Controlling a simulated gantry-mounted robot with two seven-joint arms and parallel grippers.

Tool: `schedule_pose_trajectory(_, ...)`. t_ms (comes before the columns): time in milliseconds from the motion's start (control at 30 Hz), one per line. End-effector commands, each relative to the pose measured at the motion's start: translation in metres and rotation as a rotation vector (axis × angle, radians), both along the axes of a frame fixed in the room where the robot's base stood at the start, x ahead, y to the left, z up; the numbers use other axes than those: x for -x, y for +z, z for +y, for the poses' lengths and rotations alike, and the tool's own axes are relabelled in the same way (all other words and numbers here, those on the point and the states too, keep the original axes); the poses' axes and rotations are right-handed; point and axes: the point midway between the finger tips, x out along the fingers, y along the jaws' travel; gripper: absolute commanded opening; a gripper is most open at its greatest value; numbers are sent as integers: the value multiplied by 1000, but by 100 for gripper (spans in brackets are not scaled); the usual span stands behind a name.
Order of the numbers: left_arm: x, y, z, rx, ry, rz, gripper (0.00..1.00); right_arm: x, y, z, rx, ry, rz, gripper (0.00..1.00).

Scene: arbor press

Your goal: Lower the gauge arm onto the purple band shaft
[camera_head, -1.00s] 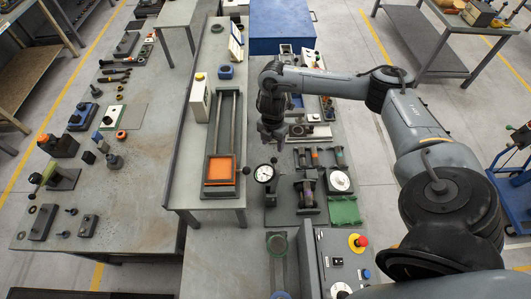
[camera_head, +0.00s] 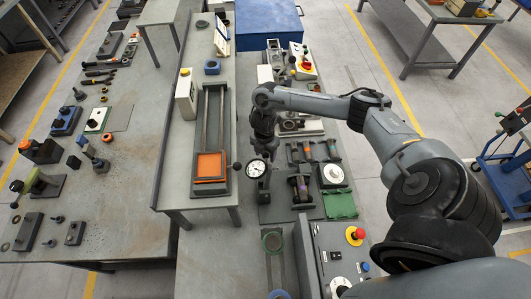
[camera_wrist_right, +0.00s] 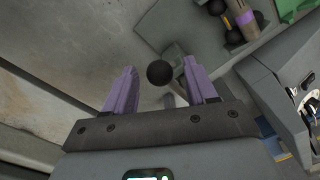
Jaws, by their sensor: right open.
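The shaft with the purple band (camera_head: 302,188) lies in a dark stand on the bench; it also shows at the top right of the right wrist view (camera_wrist_right: 243,18). The gauge's white round dial (camera_head: 257,168) is left of that shaft, apart from it. My right gripper (camera_wrist_right: 158,70) is open, with its purple fingers spread. A black ball knob (camera_wrist_right: 159,73) on a rod shows between the fingers; I cannot tell whether they touch it. In the head view my right gripper is just above and behind the dial, partly hidden. My left gripper is not in view.
A control box with a red button (camera_head: 355,234) stands in front. A green tray (camera_head: 340,204) and a round white dial (camera_head: 332,174) are right of the shaft. A fixture with an orange pad (camera_head: 210,166) stands left. Several other shafts lie behind.

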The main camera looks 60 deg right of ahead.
Motion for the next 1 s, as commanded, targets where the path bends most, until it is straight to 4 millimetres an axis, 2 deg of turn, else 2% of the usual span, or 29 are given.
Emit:
schedule_pose_trajectory(200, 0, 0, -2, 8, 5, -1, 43, 0, 0, 0, 0, 0, 0, 57)
schedule_pose_trajectory(233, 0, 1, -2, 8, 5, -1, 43, 0, 0, 0, 0, 0, 0, 54)
schedule_pose_trajectory(500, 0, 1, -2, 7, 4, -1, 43, 0, 0, 0, 0, 0, 0, 12)
schedule_pose_trajectory(600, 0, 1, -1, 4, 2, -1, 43, 0, 0, 0, 0, 0, 0, 0)
schedule_pose_trajectory(1000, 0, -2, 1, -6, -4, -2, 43, 0, -1, 0, -13, 6, -19, 0)
